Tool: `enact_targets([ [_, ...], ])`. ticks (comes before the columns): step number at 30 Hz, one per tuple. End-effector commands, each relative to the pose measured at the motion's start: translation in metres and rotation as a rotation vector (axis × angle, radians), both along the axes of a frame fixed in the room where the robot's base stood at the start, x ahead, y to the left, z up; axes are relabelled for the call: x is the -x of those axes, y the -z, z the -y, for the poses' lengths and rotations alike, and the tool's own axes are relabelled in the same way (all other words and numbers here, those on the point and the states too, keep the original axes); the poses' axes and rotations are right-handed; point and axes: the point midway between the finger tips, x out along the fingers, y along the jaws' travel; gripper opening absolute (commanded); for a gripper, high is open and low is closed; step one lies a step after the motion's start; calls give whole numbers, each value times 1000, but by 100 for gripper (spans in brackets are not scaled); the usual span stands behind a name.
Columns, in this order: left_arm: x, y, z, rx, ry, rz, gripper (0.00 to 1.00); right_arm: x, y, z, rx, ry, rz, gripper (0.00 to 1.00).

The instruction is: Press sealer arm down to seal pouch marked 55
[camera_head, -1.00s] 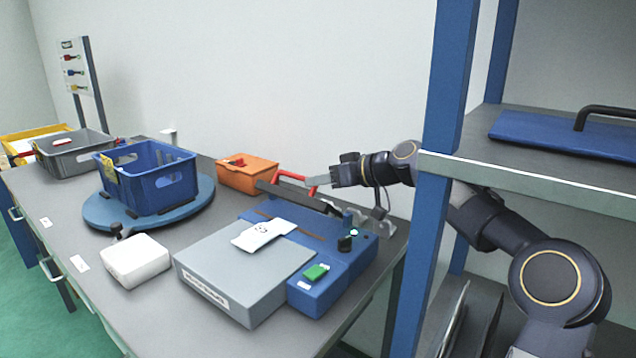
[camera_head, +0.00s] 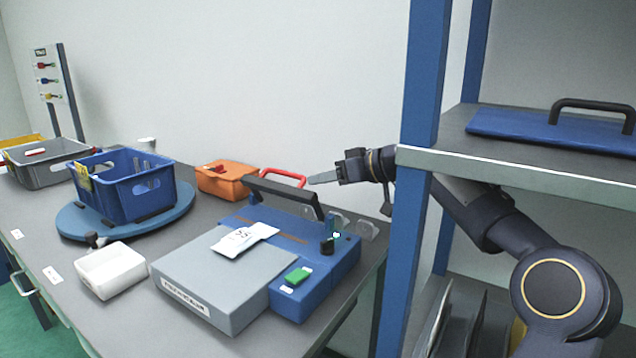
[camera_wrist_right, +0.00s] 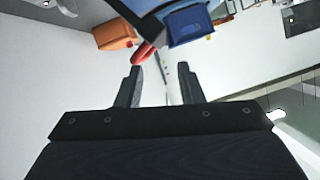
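The sealer (camera_head: 345,262) is a blue unit with a grey platform (camera_head: 225,270) in front. The white pouch (camera_head: 243,238) marked 55 lies on it, its far end toward the sealing strip. The dark sealer arm (camera_head: 285,196) is raised at a tilt above the blue bed, with a red handle (camera_head: 284,176) on top. My right gripper (camera_head: 314,181) is just right of the handle, apparently apart from it. In the right wrist view its two fingers (camera_wrist_right: 160,84) are spread with nothing between them; the red handle (camera_wrist_right: 144,53) shows beyond the left finger. My left gripper is out of view.
An orange box (camera_head: 226,178) stands behind the sealer. A blue crate (camera_head: 135,195) on a round turntable and a white tray (camera_head: 112,285) are to the left. A blue shelf post (camera_head: 413,150) and shelf edge (camera_head: 520,178) stand close to my right arm.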

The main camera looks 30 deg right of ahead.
Motion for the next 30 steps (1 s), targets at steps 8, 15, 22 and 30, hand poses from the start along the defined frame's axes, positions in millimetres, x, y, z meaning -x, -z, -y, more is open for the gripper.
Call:
enact_targets([
  [8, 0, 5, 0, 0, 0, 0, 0, 14, -6, 13, 0, 1, -1, 34],
  [15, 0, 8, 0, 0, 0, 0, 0, 22, -10, 20, 0, 0, 0, 34],
  [22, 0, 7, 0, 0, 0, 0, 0, 23, -11, 20, 0, -1, 0, 34],
  [30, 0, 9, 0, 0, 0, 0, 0, 23, -10, 20, 0, -1, -1, 34],
])
